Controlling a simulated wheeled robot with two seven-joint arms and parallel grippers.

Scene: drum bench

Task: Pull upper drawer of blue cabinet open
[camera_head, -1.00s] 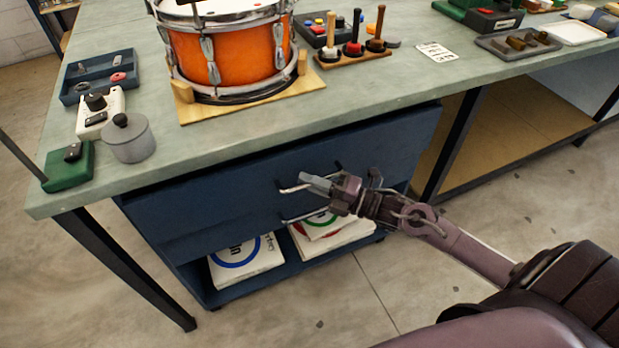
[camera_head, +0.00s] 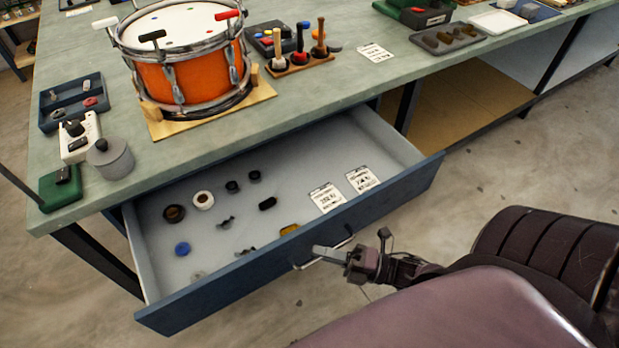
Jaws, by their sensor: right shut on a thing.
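The blue cabinet's upper drawer (camera_head: 205,301) stands pulled well out from under the bench top. Its pale inside shows, with small round parts, dark pieces, a yellow piece and two white printed cards lying on its floor. My right gripper (camera_head: 328,254) is at the drawer's front and shut on the metal bar handle (camera_head: 306,265). The gripper hides part of the handle. The lower part of the cabinet is hidden behind the open drawer. My left gripper is out of view.
The green bench top (camera_head: 215,131) overhangs the drawer. It carries an orange drum (camera_head: 185,82) on a wooden base, a tool rack (camera_head: 300,62), a grey pot (camera_head: 110,158) and trays. Bare floor lies in front of the drawer and to the right.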

